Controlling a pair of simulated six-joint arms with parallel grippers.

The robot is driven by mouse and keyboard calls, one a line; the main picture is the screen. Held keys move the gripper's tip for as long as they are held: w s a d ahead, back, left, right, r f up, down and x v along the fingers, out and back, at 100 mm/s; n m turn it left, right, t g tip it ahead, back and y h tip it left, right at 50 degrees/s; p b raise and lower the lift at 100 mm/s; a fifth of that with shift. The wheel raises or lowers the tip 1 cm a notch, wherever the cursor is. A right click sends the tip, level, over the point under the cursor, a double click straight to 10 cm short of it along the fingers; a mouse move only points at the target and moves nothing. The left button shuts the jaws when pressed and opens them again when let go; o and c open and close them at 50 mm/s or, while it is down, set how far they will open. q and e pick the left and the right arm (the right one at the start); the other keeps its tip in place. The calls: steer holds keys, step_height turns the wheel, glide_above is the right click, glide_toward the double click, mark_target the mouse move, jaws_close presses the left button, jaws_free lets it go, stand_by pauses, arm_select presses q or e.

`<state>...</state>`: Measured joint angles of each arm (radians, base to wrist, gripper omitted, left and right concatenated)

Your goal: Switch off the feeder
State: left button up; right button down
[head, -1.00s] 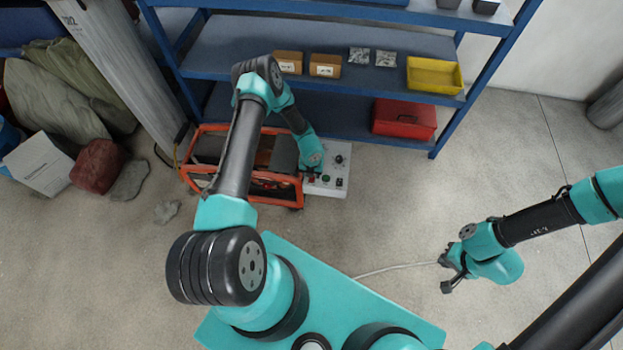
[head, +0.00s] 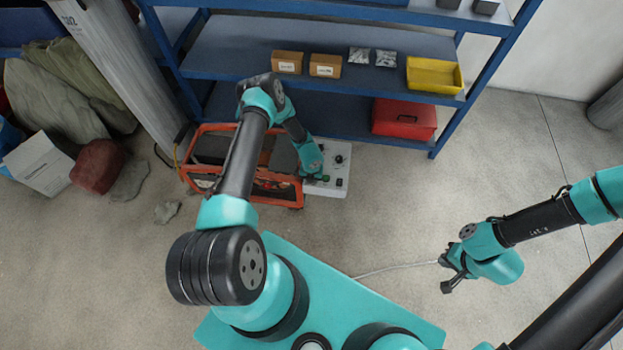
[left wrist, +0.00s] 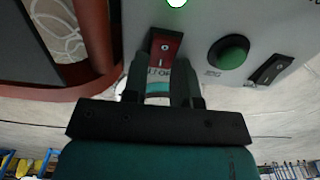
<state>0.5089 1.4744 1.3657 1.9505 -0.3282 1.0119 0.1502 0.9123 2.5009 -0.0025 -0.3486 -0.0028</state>
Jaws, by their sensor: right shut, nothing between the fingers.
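The feeder's light grey control panel (head: 340,184) stands beside an orange-framed machine (head: 222,182). In the left wrist view a red rocker switch (left wrist: 166,48) marked O and I sits on the panel (left wrist: 210,22). A lit green lamp (left wrist: 177,2) is above it, and a green JOG button (left wrist: 229,54) and a black rocker switch (left wrist: 270,69) are to its right. My left gripper (left wrist: 162,78) is at the red switch, its fingers apart with a printed label partly showing between them; contact is unclear. My right gripper (head: 446,275) is shut and empty, low at the right.
A blue shelf rack (head: 300,103) stands behind the panel, with cardboard boxes (head: 325,66), a yellow bin (head: 434,75) and a red case (head: 404,118). A white cable (head: 390,267) lies on the floor near my right gripper. The floor to the right is mostly clear.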

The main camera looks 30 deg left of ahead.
arm_select(q)
jaws_close()
steer(key=shift+w+a+g, duration=0.15)
steer(key=shift+g, duration=0.65)
steer(key=shift+w+r+g+h, duration=0.1)
steer(key=shift+w+g+h, duration=0.05)
steer(key=shift+g+h, duration=0.35)
steer(key=shift+o, duration=2.3)
jaws_free()
steer(key=shift+r, duration=0.1)
steer(key=v, duration=1.7)
